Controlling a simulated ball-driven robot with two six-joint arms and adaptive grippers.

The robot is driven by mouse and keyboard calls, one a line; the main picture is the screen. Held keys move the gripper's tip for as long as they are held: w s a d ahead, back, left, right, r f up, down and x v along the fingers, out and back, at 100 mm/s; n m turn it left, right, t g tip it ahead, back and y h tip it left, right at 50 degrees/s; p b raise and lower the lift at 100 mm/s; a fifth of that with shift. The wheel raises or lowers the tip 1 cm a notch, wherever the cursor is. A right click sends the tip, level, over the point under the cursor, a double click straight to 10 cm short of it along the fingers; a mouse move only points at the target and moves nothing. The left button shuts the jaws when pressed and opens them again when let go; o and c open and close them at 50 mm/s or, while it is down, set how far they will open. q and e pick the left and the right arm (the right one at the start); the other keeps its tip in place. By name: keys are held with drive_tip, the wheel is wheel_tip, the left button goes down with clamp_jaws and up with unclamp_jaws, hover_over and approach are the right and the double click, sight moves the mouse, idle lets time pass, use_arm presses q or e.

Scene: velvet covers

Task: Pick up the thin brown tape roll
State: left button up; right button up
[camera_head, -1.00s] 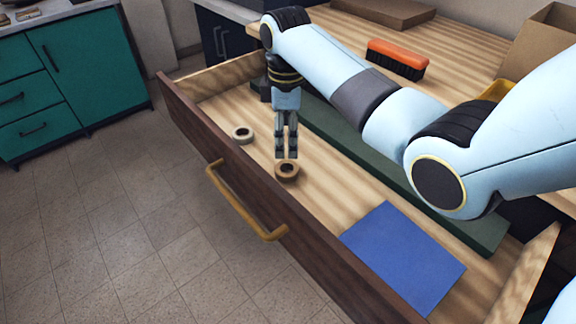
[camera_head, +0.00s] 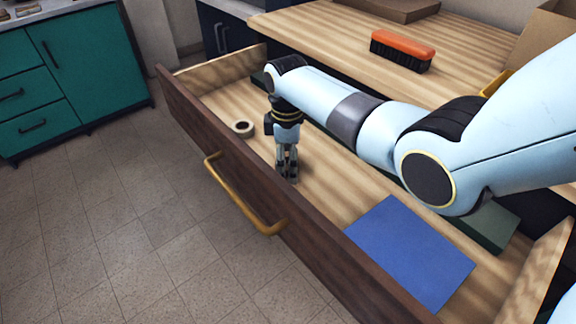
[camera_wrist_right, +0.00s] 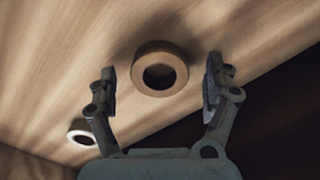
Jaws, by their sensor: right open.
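The brown tape roll (camera_wrist_right: 158,49) lies in the open drawer. In the right wrist view it sits between the two fingertips of my right gripper, with a gap on each side. In the head view the gripper hides it. My right gripper (camera_head: 287,174) points down into the drawer, open and empty, its fingertips low over the drawer floor. A paler tape roll (camera_head: 251,131) lies further back in the drawer; it also shows at lower left in the right wrist view (camera_wrist_right: 74,128). My left gripper is not in view.
The wooden drawer's front wall (camera_head: 190,120) stands close beside the gripper, with a yellow handle (camera_head: 236,200) outside. A blue sheet (camera_head: 410,252) and a dark green flat piece (camera_head: 487,226) lie nearer in the drawer. An orange brush (camera_head: 402,45) is on the tabletop.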

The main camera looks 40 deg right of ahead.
drive_tip(key=c, duration=1.2)
drive_tip(key=shift+o, duration=0.2)
drive_tip(key=shift+r, duration=0.1)
